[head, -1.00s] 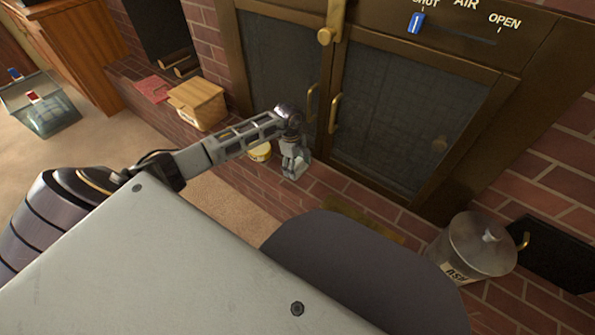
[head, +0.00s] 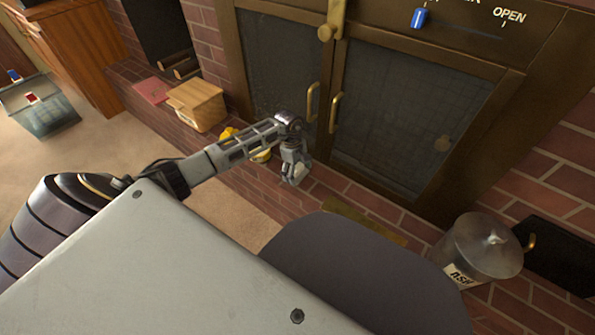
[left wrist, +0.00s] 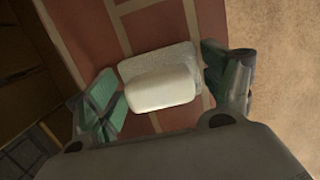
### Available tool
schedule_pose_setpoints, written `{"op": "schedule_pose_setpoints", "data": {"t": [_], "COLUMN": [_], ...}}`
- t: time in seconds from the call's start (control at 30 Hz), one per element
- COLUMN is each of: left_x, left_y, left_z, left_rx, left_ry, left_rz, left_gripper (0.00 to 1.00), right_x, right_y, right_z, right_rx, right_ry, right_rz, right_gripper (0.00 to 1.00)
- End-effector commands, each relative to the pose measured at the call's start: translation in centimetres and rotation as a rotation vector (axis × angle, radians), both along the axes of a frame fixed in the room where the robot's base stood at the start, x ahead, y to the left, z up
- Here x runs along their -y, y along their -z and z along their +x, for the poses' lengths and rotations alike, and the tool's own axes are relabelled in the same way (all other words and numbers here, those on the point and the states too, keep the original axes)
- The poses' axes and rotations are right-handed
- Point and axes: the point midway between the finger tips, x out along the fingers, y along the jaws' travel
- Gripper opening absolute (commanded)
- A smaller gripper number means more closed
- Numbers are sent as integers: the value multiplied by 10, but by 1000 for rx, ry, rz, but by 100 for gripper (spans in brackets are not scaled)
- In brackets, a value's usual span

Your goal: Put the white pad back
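The white pad (left wrist: 160,92) is a rounded white block in the left wrist view. It lies on a pale, grainy flat patch (left wrist: 182,58) on the red brick ledge. My left gripper (left wrist: 165,98) is open, with one green-padded finger on each side of the pad. A gap shows between the right finger and the pad; the left finger is close to it, and I cannot tell if they touch. In the head view my left gripper (head: 294,174) points down at the brick ledge before the fireplace doors, and the pad cannot be made out there. My right gripper is out of view.
Glass fireplace doors (head: 395,110) with brass handles stand behind the gripper. A yellow object (head: 228,133) is partly hidden by my left arm. A cardboard box (head: 197,103) sits left on the ledge (head: 362,192). A metal ash can (head: 478,245) stands right.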

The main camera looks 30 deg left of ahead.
Motion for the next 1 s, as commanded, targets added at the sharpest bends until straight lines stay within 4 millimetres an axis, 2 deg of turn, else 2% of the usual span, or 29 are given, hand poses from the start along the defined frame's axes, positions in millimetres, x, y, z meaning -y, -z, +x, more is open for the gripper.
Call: {"op": "schedule_pose_setpoints", "data": {"t": [0.6, 0.77, 1.0], "left_x": [0, -3, -7], "left_y": [-3, -16, -45], "left_z": [0, 1, 1], "left_rx": [1, 1, 2], "left_ry": [0, 0, 0], "left_rz": [-1, 1, 1], "left_gripper": [96, 96, 96], "right_x": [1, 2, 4], "right_y": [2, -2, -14], "right_z": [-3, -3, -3], "right_rx": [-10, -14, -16], "right_ry": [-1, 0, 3], "right_rz": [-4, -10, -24], "right_gripper": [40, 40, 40]}}
